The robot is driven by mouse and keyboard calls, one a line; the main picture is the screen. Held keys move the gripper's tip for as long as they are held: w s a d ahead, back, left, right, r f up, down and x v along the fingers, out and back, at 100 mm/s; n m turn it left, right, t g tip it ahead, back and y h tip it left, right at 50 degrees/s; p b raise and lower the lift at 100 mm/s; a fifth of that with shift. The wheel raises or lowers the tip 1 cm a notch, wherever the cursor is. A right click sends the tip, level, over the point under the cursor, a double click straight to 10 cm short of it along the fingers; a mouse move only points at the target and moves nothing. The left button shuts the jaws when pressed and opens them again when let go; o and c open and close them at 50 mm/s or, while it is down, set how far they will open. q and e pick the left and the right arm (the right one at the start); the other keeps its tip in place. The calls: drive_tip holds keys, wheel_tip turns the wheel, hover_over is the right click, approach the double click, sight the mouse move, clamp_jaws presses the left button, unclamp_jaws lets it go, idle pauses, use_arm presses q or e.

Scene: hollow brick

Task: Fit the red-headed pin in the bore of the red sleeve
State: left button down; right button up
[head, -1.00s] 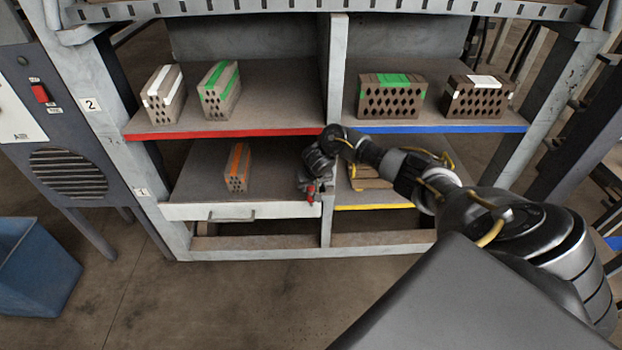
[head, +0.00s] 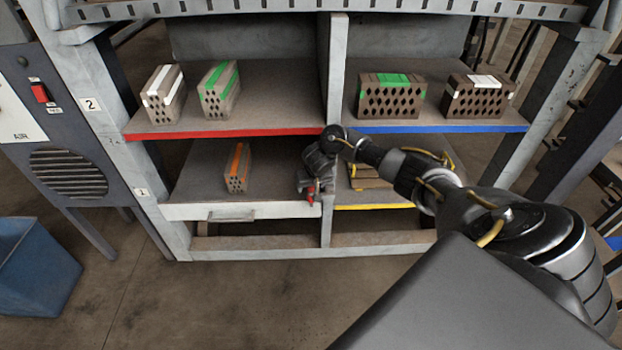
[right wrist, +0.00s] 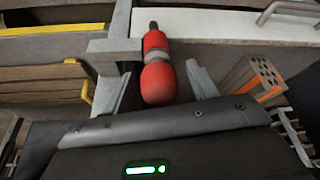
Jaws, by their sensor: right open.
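The red-headed pin's rounded red head (right wrist: 158,84) shows in the right wrist view, between the fingers of my right gripper (right wrist: 159,72). The fingers stand apart, with gaps beside the head. A short grey band lies beyond the head, then the red sleeve (right wrist: 155,42) in line with it, with a dark tip at the far end. I cannot tell how deep the pin sits in the bore. In the head view my right gripper (head: 308,186) is at the middle post, and a small red part (head: 310,195) shows there. My left gripper is out of view.
A drawer front (head: 240,211) lies left of the gripper, with an orange-striped brick (head: 237,168) behind it. Wooden pieces (head: 368,177) lie right of the post. The upper shelf (head: 270,95) holds striped bricks. A blue bin (head: 35,265) stands on the left floor.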

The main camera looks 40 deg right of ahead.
drive_tip(key=p+v, duration=0.2)
drive_tip(key=v, duration=0.2)
drive_tip(key=shift+w, duration=0.1)
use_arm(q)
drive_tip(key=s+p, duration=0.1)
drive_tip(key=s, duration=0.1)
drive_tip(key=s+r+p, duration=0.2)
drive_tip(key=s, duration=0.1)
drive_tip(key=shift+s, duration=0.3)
use_arm(e)
drive_tip(key=d+v, duration=0.1)
drive_tip(key=v, duration=0.5)
drive_tip(key=shift+s+a+r, duration=0.2)
drive_tip(key=shift+a+r, duration=0.2)
drive_tip(key=shift+a, duration=0.15)
